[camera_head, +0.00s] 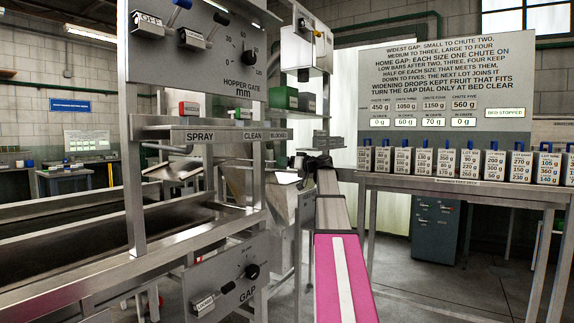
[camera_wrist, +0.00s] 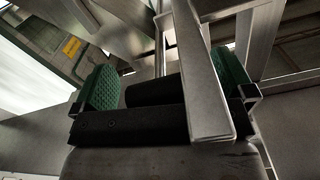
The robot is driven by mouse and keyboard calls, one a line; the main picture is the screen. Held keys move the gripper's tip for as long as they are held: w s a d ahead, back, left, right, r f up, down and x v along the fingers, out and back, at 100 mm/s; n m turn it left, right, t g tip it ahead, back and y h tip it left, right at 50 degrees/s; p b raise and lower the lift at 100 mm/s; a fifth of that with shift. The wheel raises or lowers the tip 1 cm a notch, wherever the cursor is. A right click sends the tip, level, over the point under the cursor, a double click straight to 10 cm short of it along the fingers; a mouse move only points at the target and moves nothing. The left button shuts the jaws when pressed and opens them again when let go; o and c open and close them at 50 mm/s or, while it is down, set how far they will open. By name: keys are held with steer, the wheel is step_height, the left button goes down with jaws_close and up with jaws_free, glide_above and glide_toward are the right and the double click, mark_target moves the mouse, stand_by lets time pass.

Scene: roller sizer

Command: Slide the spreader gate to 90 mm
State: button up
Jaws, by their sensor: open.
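My gripper (camera_wrist: 166,82) is open in the wrist view, its two green pads apart. A pale metal bar (camera_wrist: 200,75) crosses the view between the pads, nearer the right one; I cannot tell whether it touches. In the head view my gripper (camera_head: 318,160) is a small dark shape at the far end of my arm, beside the machine. I cannot clearly pick out the spreader gate or its 90 mm mark. The machine's upper panel (camera_head: 185,75) has a dial marked hopper gate in mm; its lower panel (camera_head: 225,285) has a gap dial.
Open floor (camera_head: 430,290) lies at the lower right.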

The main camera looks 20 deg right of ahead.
steer(key=shift+w+a, duration=0.1)
steer(key=shift+w, duration=0.05)
steer(key=c, duration=1.1)
steer(key=shift+x, duration=1.55)
steer(key=shift+c, duration=0.2)
steer(key=o, duration=1.1)
steer(key=shift+o, duration=0.2)
steer(key=v, duration=1.1)
